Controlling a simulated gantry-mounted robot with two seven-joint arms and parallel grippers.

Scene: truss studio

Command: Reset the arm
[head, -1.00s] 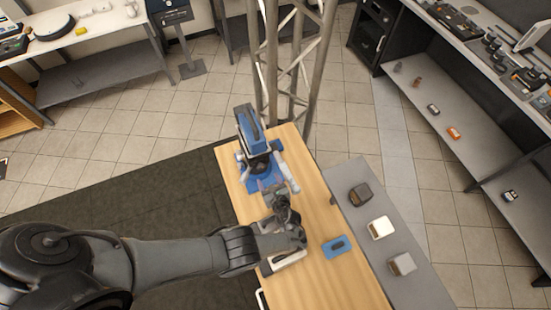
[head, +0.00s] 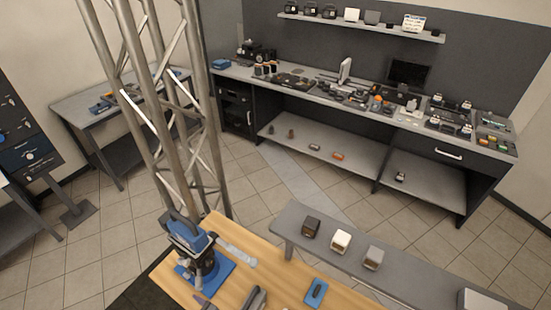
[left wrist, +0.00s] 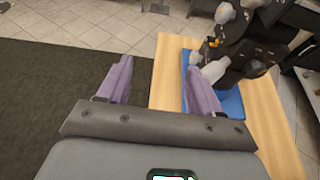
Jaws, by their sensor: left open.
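My left gripper (left wrist: 156,64) shows in the left wrist view with its two purple fingers wide apart and nothing between them. It hangs beside the left edge of the wooden table (left wrist: 170,75), with dark mat and floor beyond. A blue and black machine (head: 190,240) on a blue base stands on this table in the head view. In the left wrist view, the machine (left wrist: 245,60) is to the right of the fingers. My right gripper is in neither view.
A blue block (head: 316,292) lies on the wooden table (head: 280,270). A grey bench (head: 410,268) beside it holds a dark, a white and a grey box. A metal truss (head: 165,110) rises behind the table. Tiled floor lies between it and the far workbench (head: 340,90).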

